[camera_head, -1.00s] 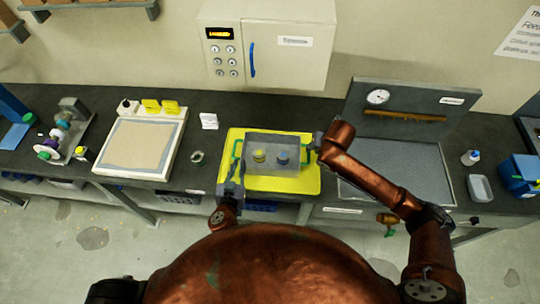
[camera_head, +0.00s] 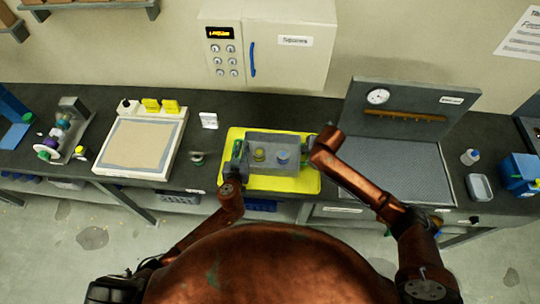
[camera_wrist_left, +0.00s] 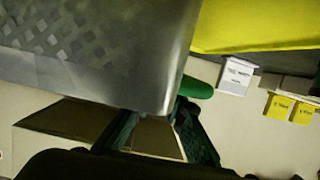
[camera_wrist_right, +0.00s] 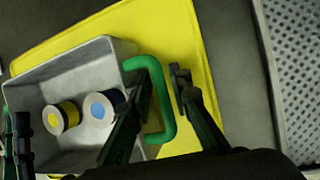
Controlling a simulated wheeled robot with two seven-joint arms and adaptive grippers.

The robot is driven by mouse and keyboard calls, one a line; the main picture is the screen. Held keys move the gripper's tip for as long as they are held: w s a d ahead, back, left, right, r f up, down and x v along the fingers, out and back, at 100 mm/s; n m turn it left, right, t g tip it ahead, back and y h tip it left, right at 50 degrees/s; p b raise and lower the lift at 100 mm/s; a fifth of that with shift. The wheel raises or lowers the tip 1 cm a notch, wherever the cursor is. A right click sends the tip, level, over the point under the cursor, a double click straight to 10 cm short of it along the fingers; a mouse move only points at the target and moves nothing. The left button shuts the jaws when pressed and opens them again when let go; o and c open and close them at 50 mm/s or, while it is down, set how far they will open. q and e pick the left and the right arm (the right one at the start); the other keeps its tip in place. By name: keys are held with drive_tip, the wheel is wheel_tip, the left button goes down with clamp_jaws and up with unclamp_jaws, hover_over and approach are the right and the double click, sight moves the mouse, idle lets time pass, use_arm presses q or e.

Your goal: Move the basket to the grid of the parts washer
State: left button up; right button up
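The grey metal basket (camera_head: 288,141) is on the yellow tray (camera_head: 275,184) at the middle of the bench. It holds a yellow-centred spool (camera_wrist_right: 61,118) and a blue-centred spool (camera_wrist_right: 103,107). My left gripper (camera_head: 236,158) is at the basket's left end; its fingers (camera_wrist_left: 157,121) show a gap beside the basket wall, with part of a green handle (camera_wrist_left: 195,88) nearby and their tips partly hidden. My right gripper (camera_wrist_right: 160,90) is open, its fingers on both sides of the right green handle (camera_wrist_right: 163,120). The parts washer's grid (camera_head: 400,170) is empty, to the right.
The washer's raised lid (camera_head: 410,105) with a gauge stands behind the grid. A small grey dish (camera_head: 480,187), a bottle (camera_head: 469,157) and a blue device (camera_head: 521,170) are right of it. A beige-topped device (camera_head: 140,143) is to the left. A wall cabinet (camera_head: 268,45) hangs behind.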

clamp_jaws()
drive_tip(key=shift+r, duration=0.1)
idle(0.5)
